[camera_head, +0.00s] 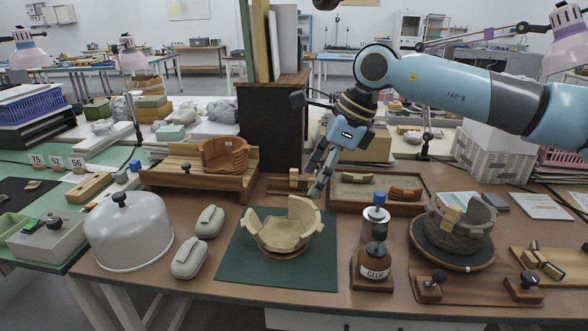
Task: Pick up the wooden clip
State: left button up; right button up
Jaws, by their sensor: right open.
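Wooden clip-like pieces with dark parts (540,262) lie on a light wooden board at the far right. A small tan wooden piece (452,214) sits at the rim of the grey pot (462,238); I cannot tell whether it is a clip. My right gripper (317,184) points down above the table behind the pale broken bowl (284,228). It is open, with nothing visible between its fingers, and well left of the clip-like pieces. My left gripper is not in view.
The pale bowl stands on a green mat (240,275). A glue bottle (374,262) and a blue-capped bottle (375,215) stand between the bowl and the grey pot. A sherd tray (345,208) lies behind them. A glass dome (128,235) is at left.

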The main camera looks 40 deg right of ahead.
aim_at(294, 175)
jog(key=i+l, duration=0.55)
jog(key=l, duration=0.3)
jog(key=i+l, duration=0.3)
jog(key=l, duration=0.1)
